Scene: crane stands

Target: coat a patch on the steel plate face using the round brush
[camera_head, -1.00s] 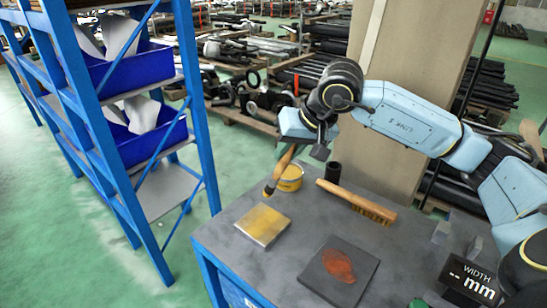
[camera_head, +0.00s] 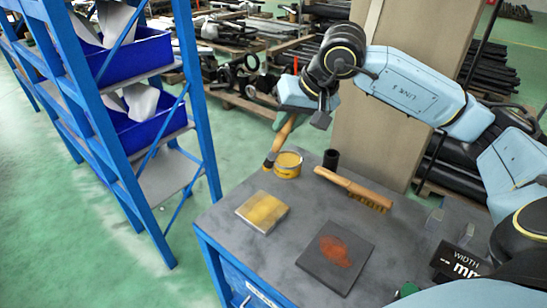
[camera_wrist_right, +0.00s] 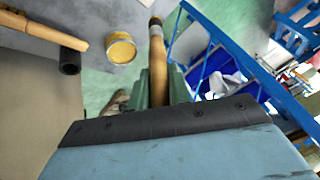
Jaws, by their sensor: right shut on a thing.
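My right gripper (camera_head: 290,120) is shut on the wooden handle of the round brush (camera_head: 282,138). The brush hangs tilted, bristle end down and left, beside the yellow tin (camera_head: 288,164) in the picture. In the right wrist view the brush (camera_wrist_right: 157,75) stands out between the green fingers (camera_wrist_right: 160,88), and the tin (camera_wrist_right: 120,48) is to its left. A flat plate with a yellow-ochre face (camera_head: 263,212) lies at the table's left, apart from the brush. A dark plate with a rust-orange patch (camera_head: 336,258) lies nearer the front. My left gripper is not in view.
A wooden-handled scrubbing brush (camera_head: 354,189) and a black cup (camera_head: 331,160) are on the grey table (camera_head: 220,222) to the right of the tin. Small grey blocks and a width display (camera_head: 462,263) sit at the right. A blue shelf (camera_head: 190,95) stands left of the table.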

